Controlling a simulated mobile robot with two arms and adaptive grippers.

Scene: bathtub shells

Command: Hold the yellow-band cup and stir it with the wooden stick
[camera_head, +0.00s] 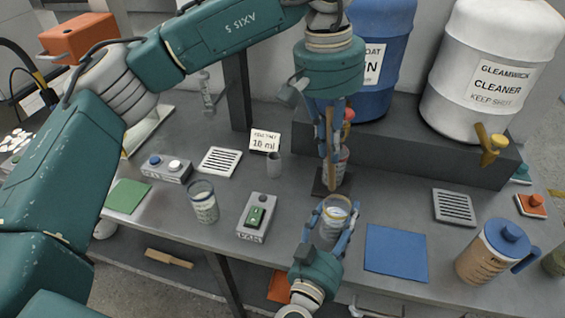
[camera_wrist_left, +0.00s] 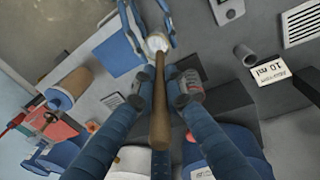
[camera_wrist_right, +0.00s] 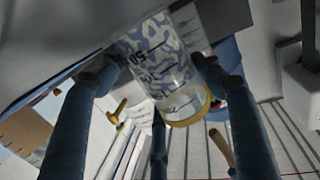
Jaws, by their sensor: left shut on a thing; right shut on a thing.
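The yellow-band cup (camera_head: 334,226) is clear with printed markings and stands upright in my right gripper (camera_head: 333,222), which is shut around its sides near the front edge of the counter. In the right wrist view its yellow rim (camera_wrist_right: 190,117) shows between the fingers. My left gripper (camera_head: 333,170) points down above and behind this cup, shut on the wooden stick (camera_wrist_left: 160,110). In the left wrist view the stick runs toward the cup's mouth (camera_wrist_left: 158,42). In the right wrist view the stick (camera_wrist_right: 221,146) appears outside the rim; its exact height above the cup is unclear.
Another cup (camera_head: 342,158) stands just behind my left fingers on a dark pad. A third cup (camera_head: 203,205) stands left, near a switch box (camera_head: 257,218). A blue mat (camera_head: 396,253) and a lidded jug (camera_head: 486,252) lie right. Large drums (camera_head: 482,70) stand behind.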

